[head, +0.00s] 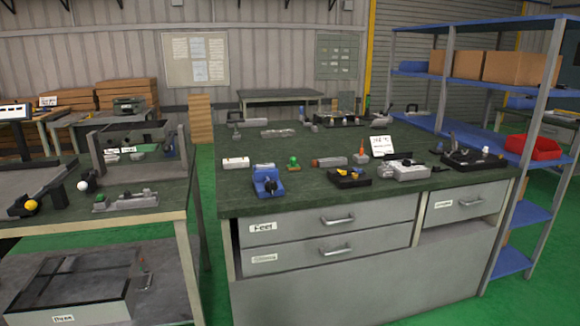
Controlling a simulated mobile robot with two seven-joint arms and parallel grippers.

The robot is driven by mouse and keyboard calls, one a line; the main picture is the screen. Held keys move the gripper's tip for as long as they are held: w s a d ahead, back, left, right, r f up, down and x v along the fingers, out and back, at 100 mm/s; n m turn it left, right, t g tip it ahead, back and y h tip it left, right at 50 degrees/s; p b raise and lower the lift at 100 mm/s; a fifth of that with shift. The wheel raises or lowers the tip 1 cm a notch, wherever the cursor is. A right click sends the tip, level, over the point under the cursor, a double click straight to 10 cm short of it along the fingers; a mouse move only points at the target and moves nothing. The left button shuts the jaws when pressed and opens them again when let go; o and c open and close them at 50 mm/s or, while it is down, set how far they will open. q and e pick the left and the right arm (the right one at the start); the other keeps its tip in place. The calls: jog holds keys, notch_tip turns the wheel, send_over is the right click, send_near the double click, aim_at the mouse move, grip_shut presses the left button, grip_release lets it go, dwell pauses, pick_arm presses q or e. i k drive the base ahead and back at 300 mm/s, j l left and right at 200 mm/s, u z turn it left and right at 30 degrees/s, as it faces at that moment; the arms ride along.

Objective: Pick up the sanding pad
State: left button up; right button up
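I cannot tell for sure which item is the sanding pad. A low brown and grey block (329,162) lies on the dark green top of the middle workbench (300,196). Neither of my grippers shows in the head view.
A blue vise-like tool (267,182), a black tray (348,178) and a grey device (405,170) stand near the front edge. A left bench (170,205) and a blue-shelved rack (475,130) flank the workbench. Green floor shows between the benches.

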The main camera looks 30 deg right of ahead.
aim_at(294, 166)
jog(key=i+l+u, duration=0.15)
jog(key=l, duration=0.4)
jog(key=i+l+u, duration=0.15)
jog(key=l, duration=0.4)
jog(key=i+l+u, duration=0.15)
jog(key=l, duration=0.45)
jog(key=l+u, duration=0.2)
jog(key=l, duration=0.35)
